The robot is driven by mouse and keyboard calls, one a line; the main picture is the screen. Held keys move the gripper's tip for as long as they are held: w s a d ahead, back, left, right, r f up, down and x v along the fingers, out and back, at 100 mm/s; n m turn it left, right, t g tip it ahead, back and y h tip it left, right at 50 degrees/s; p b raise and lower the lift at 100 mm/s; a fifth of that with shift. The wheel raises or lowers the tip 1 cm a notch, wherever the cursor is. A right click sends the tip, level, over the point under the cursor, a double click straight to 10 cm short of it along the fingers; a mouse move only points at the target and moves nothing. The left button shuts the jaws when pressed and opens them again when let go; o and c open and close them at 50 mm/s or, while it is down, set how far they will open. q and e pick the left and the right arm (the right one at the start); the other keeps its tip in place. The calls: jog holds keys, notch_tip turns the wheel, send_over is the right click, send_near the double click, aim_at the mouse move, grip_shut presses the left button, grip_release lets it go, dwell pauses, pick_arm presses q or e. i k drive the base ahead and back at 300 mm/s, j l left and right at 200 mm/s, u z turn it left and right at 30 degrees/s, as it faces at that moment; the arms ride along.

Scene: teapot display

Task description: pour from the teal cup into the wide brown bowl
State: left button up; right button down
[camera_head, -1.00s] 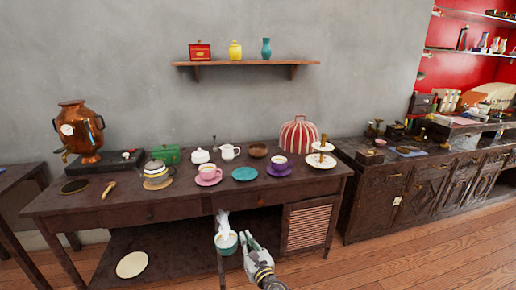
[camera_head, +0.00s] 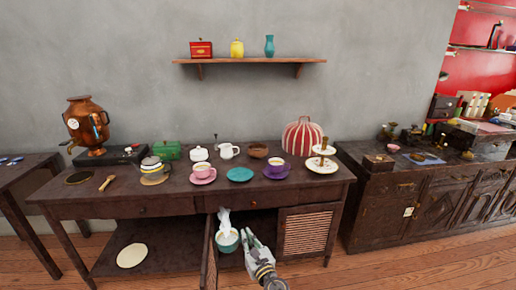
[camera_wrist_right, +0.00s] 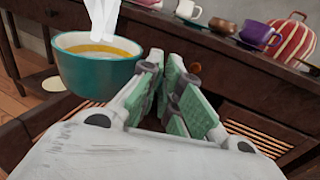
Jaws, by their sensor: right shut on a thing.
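The teal cup (camera_head: 228,243) is upright in front of the long table, below its top. In the right wrist view the teal cup (camera_wrist_right: 98,78) holds a yellowish liquid, and a white streaky shape rises from it. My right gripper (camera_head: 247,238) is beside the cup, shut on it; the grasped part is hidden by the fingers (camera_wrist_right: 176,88). The wide brown bowl (camera_head: 258,150) stands at the back of the tabletop, farther away and higher than the cup. It also shows in the right wrist view (camera_wrist_right: 223,25). My left gripper is not in view.
In front of the bowl are a purple cup (camera_head: 276,164) on a saucer, a teal disc (camera_head: 240,174) and a pink cup (camera_head: 203,170). A white pot (camera_head: 228,151) stands left of the bowl, a striped dome (camera_head: 303,139) right. The table's front edge (camera_head: 180,205) is beyond the cup.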

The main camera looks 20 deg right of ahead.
aim_at(258, 152)
jog(key=l+u, duration=0.25)
jog(key=l, duration=0.55)
jog(key=k+l+u, duration=0.1)
jog(key=l+u, duration=0.15)
jog(key=l, duration=0.5)
